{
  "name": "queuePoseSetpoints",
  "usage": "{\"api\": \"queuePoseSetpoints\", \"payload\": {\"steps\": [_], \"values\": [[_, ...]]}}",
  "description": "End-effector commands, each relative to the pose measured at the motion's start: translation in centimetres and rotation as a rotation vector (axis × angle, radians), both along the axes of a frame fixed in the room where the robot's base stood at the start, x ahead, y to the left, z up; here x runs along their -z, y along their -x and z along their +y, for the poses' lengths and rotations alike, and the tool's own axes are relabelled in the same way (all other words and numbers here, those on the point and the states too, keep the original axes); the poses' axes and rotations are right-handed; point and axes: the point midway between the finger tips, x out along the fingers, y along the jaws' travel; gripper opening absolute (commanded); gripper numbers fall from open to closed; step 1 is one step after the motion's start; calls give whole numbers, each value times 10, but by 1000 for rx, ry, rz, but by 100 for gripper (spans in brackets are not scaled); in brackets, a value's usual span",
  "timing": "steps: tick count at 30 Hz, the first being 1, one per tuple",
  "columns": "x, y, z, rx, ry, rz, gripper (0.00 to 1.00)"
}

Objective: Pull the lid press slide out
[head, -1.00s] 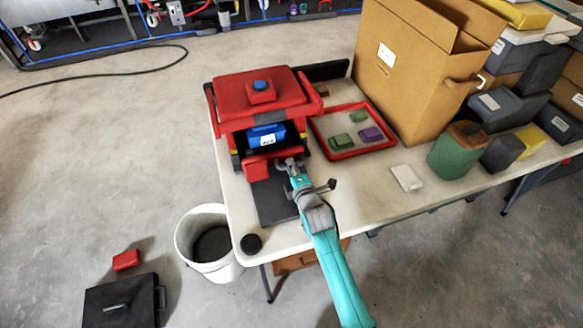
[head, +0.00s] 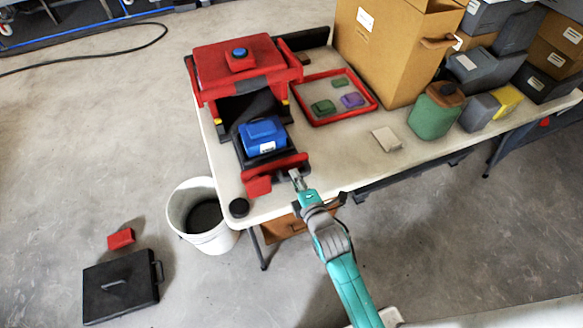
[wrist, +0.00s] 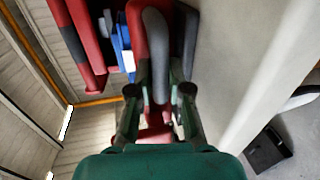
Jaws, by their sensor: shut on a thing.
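The red lid press (head: 245,70) stands on the table. Its slide (head: 240,152) is out in front of it, with a blue box (head: 263,136) with a white label sitting on it. A red bar (head: 275,165) runs across the slide's front end. My gripper (head: 295,174) is shut on the slide at the right part of this bar. In the wrist view my gripper (wrist: 158,92) has its fingers on both sides of a red and grey part of the slide. The exact contact is partly hidden.
A red-rimmed tray (head: 335,118) with green and purple pieces lies right of the press. A cardboard box (head: 385,55), a green canister (head: 433,115) and a white block (head: 386,139) stand further right. A white bucket (head: 200,215) is on the floor beside the table's left end.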

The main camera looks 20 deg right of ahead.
Motion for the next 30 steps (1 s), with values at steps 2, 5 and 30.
{"api": "queuePoseSetpoints", "payload": {"steps": [2,5,30], "values": [[1,5,0,0,0,3,0],[1,7,0,0,0,2,0],[-1,17,0,0,0,1,29]]}}
